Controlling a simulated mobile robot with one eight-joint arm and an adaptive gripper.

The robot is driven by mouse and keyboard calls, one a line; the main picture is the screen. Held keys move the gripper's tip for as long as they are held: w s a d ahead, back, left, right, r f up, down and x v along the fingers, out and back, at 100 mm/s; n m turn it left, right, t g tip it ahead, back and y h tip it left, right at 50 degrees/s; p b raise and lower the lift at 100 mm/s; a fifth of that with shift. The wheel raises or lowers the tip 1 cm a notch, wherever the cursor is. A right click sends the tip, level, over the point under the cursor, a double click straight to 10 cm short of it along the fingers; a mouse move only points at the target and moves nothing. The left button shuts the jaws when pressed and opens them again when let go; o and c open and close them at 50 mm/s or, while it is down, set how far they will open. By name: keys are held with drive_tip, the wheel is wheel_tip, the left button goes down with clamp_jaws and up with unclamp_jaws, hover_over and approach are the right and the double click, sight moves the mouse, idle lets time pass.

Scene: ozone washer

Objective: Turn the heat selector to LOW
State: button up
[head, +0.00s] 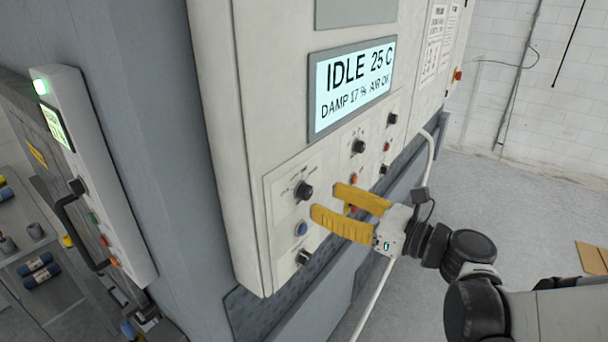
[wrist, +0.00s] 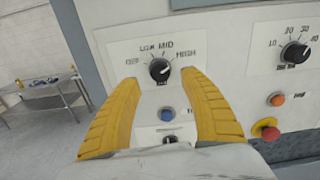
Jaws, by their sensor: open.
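The heat selector (wrist: 159,69) is a round black knob on a white plate, with OFF, LOW, MID and HIGH printed around it from left to right. Its white mark is small, and I cannot tell its exact setting. In the head view the selector (head: 304,190) is the upper left knob of the control panel. My gripper (head: 324,199) is open, its two yellow fingers pointing at the panel just in front of the knob. In the wrist view the gripper's fingertips (wrist: 159,77) lie either side of the knob, and no contact shows.
A blue button (wrist: 166,113) and a key switch (wrist: 169,140) sit below the selector. To the right are a temperature dial (wrist: 294,52), an orange button (wrist: 276,99) and a red button (wrist: 266,129). The display (head: 352,85) above reads IDLE 25 C. Open floor lies right.

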sight(309, 193)
drive_tip(key=x, duration=0.5)
drive_tip(key=shift+a, duration=0.1)
clamp_jaws()
